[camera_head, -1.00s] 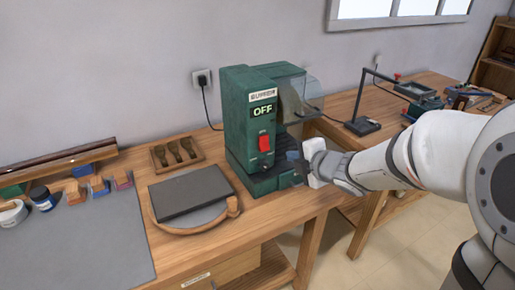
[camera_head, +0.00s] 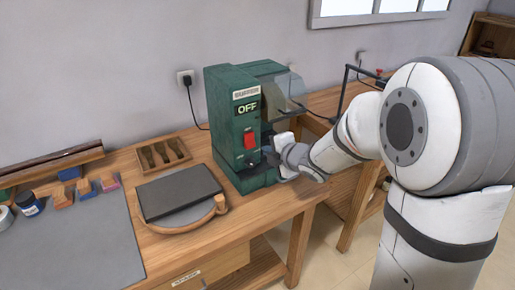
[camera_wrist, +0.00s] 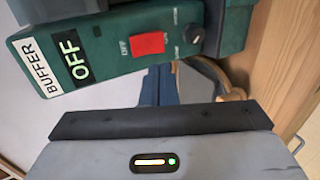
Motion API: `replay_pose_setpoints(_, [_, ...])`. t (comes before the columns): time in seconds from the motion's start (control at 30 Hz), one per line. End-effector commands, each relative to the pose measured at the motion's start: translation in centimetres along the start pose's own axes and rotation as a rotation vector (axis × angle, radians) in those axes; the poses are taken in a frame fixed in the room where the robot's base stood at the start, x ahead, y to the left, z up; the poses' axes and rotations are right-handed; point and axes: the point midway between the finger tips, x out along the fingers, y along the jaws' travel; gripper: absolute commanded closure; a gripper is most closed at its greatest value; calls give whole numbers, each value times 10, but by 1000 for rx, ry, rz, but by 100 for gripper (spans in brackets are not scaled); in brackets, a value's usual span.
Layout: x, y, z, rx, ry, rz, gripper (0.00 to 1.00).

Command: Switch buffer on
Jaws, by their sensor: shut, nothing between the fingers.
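The buffer (camera_head: 227,120) is a green machine on the wooden bench, with a "BUFFER" label and an "OFF" sign (camera_head: 247,109). Its red rocker switch (camera_head: 251,141) is on the front panel, above a dark round knob (camera_head: 250,162). In the wrist view, the red switch (camera_wrist: 147,43) shows turned sideways, with small lettering beside it, and "OFF" (camera_wrist: 74,55) is readable. My gripper (camera_head: 270,153) is shut and empty, just right of the switch and slightly lower. Its blue fingers (camera_wrist: 160,86) point toward the panel. Whether they touch it cannot be told.
A clear guard (camera_head: 283,90) is on the buffer's right side. A grey mat (camera_head: 85,240) covers the bench's left.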

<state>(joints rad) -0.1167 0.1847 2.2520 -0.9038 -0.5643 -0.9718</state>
Motion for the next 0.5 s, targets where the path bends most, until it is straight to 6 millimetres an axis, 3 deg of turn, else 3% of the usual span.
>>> replay_pose_setpoints(0.2, [43, 0, 0, 1, 1, -3, 100])
replay_pose_setpoints(0.5, [79, 0, 1, 1, -1, -1, 100])
